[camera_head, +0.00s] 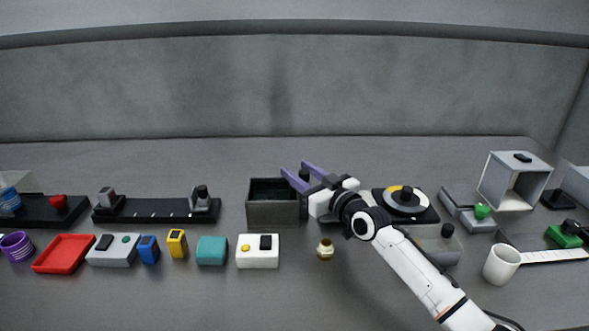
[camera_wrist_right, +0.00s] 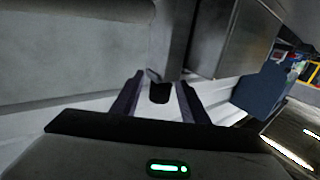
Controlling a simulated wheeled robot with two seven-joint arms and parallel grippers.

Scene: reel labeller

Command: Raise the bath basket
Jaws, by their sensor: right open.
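A dark grey open-topped box (camera_head: 259,213), which looks like the bath, stands mid-table with a dark interior. I cannot make out a separate basket inside it. My right gripper (camera_head: 295,169) is at the box's right rear side, with its two purple fingers apart. A small black grip (camera_head: 304,174) shows between the fingers, partly hidden by the gripper. In the right wrist view, this black grip (camera_wrist_right: 160,93) on a grey upright (camera_wrist_right: 172,45) sits between the open fingers (camera_wrist_right: 160,82); I cannot tell whether they touch it. My left gripper is out of view.
Right of my arm are a disc device (camera_head: 405,202), a grey open housing (camera_head: 490,180) and a white mug (camera_head: 501,264). In front are a white button box (camera_head: 258,259), a teal block (camera_head: 212,251) and a small brass piece (camera_head: 325,250). The table behind is clear.

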